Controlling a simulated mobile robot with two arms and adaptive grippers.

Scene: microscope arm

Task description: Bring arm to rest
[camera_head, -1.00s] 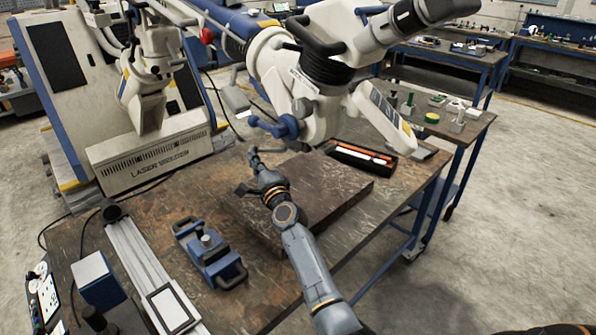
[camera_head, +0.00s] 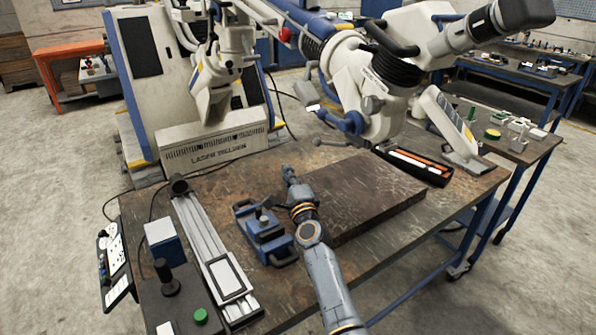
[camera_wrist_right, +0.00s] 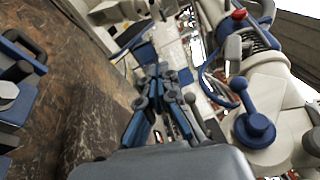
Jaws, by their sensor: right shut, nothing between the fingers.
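The microscope arm (camera_head: 385,85), white with blue joints and a black eyepiece, hangs over the back right of the workbench. A blue handle (camera_head: 340,121) sticks out to the left from its lower head. My right gripper (camera_head: 287,173) is shut and empty, above the left edge of the dark slab, in front of and apart from the microscope head. In the right wrist view my gripper (camera_wrist_right: 160,88) has its fingers together. White microscope parts with a blue knob (camera_wrist_right: 256,128) stand to its right there. My left gripper is not in view.
The dark slab (camera_head: 375,200) lies on the workbench (camera_head: 395,255). A blue clamp (camera_head: 265,232) sits close to the left of my right arm. A rail (camera_head: 212,245) and a blue box (camera_head: 164,243) lie farther left. A tool tray (camera_head: 415,166) is at back right. A laser welder (camera_head: 212,148) stands behind.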

